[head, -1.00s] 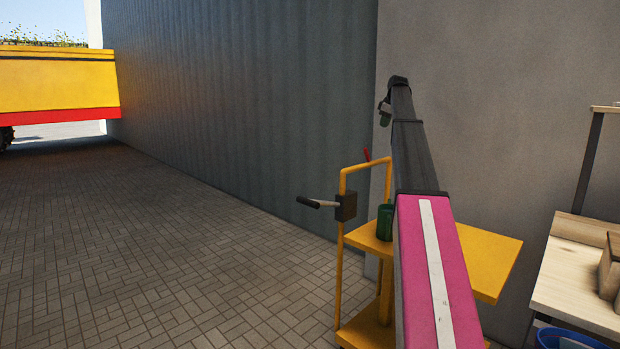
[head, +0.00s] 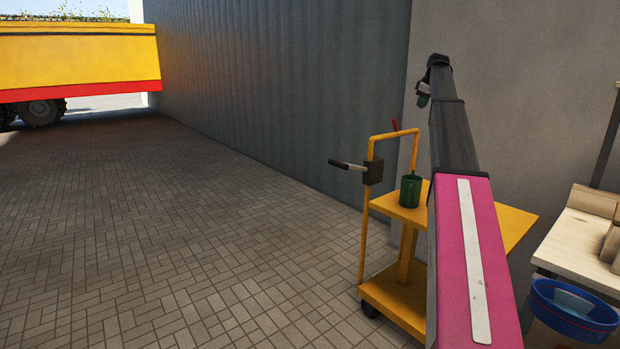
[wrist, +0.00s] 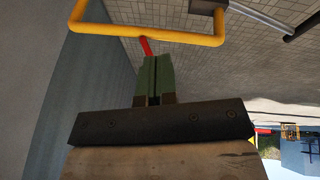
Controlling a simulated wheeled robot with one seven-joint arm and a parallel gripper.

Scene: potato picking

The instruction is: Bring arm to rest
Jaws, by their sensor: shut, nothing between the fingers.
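My arm stretches out and up from the lower right of the head view, past the yellow trolley. My gripper (head: 423,98) is small at its far end, in front of the grey wall and above the trolley. In the wrist view the two green fingers (wrist: 157,72) lie together, shut with nothing held. They are in the air, and the trolley's yellow handle shows beyond their tips.
The yellow trolley (head: 520,221) carries a green mug (head: 410,190). A wooden workbench (head: 580,243) and a blue basin (head: 572,312) stand at the right. A yellow trailer (head: 80,60) is far left. The paved floor (head: 180,220) at left is clear.

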